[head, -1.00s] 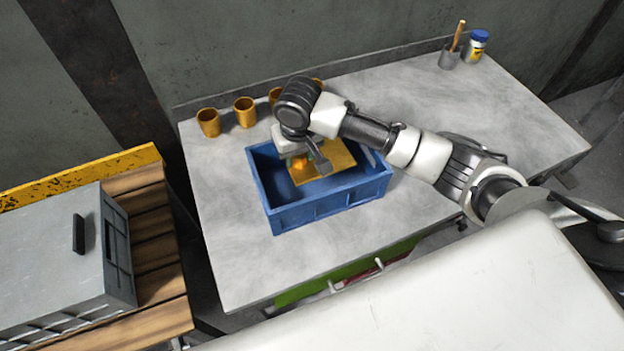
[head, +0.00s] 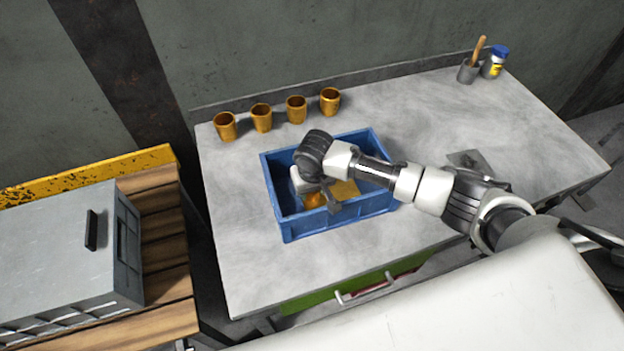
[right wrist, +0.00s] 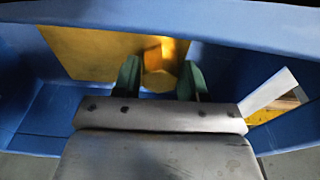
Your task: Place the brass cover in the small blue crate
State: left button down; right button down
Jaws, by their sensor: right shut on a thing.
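The small blue crate (head: 342,222) stands on the grey worktop. My right gripper (head: 318,203) reaches down inside it, left of its middle. In the right wrist view, the green fingers of the gripper (right wrist: 160,80) are shut on a shiny brass piece, the brass cover (right wrist: 162,60). Its lower part is hidden, and I cannot tell whether it touches the crate floor. A flat yellow panel (right wrist: 100,52) lies behind it inside the crate; it also shows in the head view (head: 346,190). My left gripper is not in view.
Several brass cups (head: 261,118) stand in a row behind the crate. A grey pot with a brush (head: 467,72) and a blue-lidded jar (head: 496,64) stand at the back right. A grey box (head: 60,255) sits on slats at the left. The worktop right of the crate is mostly clear.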

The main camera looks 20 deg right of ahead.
jog(key=c, duration=0.6)
grip_release()
jog(key=shift+f, duration=0.1)
notch_tip(320, 180, up, 12)
jog(key=s, duration=0.1)
jog(key=shift+s, duration=0.25)
jog(key=shift+s+f, duration=0.1)
jog(key=shift+f, duration=0.05)
